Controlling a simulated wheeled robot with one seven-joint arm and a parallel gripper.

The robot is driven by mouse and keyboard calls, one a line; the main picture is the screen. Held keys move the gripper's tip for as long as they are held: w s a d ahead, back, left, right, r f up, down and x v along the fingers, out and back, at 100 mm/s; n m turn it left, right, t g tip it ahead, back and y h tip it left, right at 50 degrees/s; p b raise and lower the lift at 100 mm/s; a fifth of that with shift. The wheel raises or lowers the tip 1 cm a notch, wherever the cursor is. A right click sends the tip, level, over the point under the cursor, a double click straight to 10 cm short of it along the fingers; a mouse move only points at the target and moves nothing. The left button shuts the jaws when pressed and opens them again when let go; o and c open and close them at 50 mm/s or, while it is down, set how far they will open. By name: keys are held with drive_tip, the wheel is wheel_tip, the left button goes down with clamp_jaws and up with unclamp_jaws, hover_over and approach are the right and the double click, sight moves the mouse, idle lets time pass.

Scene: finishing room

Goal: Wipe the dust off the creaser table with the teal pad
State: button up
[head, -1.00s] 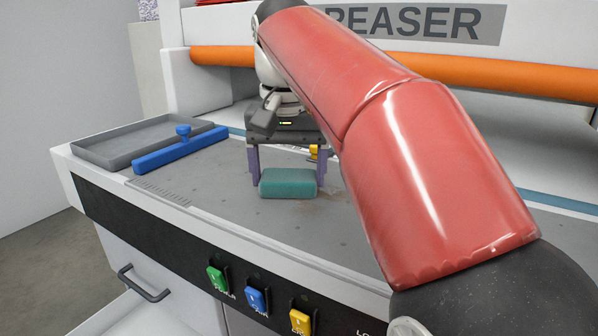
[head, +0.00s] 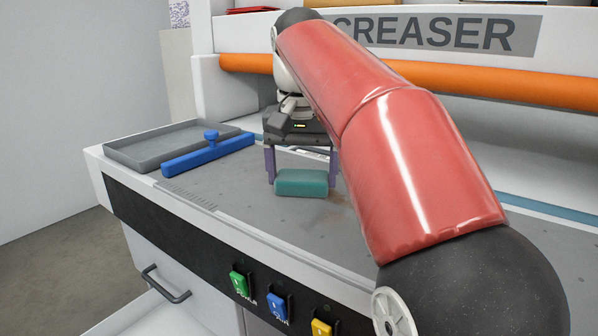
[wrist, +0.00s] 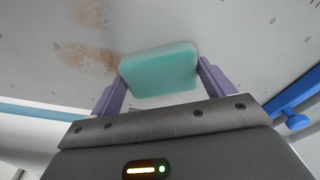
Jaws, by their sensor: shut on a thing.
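The teal pad (head: 301,183) is between the purple fingers of my gripper (head: 302,170), at the creaser table's surface. In the wrist view my gripper (wrist: 160,85) is shut on the teal pad (wrist: 160,72). Whether the pad touches the table cannot be told for sure. The grey creaser table (head: 260,210) has a brownish dust patch (wrist: 88,55) beside the pad in the wrist view. In the head view a faint part of the dust (head: 338,198) shows right of the pad; my red arm hides the table beyond it.
A grey tray (head: 125,153) and a blue bar with a knob (head: 210,155) lie on the table's left end. An orange roller (head: 245,64) runs along the back. Green (head: 239,283), blue (head: 278,306) and yellow (head: 321,328) switches sit on the front panel.

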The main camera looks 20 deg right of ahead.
sight(320, 181)
drive_tip(key=shift+s+d+r, duration=0.1)
drive_tip(key=shift+s+d, duration=0.45)
drive_tip(key=shift+s, duration=0.2)
drive_tip(key=shift+s+d, duration=0.5)
drive_tip(key=shift+s, duration=0.2)
drive_tip(key=shift+s+d+b, duration=0.15)
drive_tip(key=shift+s+d, duration=0.5)
drive_tip(key=shift+s, duration=0.3)
drive_tip(key=shift+s+d+b, duration=0.1)
drive_tip(key=shift+s+d, duration=0.6)
drive_tip(key=shift+s, duration=0.2)
drive_tip(key=shift+s+d+b, duration=0.15)
drive_tip(key=shift+s+d, duration=0.5)
drive_tip(key=shift+s, duration=0.3)
drive_tip(key=shift+s+d, duration=0.5)
drive_tip(key=shift+s, duration=0.2)
drive_tip(key=shift+s+d, duration=0.5)
drive_tip(key=shift+s, duration=0.15)
wheel_tip(320, 181, up, 2)
drive_tip(key=shift+r+p, duration=0.1)
drive_tip(key=shift+p, duration=0.45)
drive_tip(key=shift+r, duration=1.9)
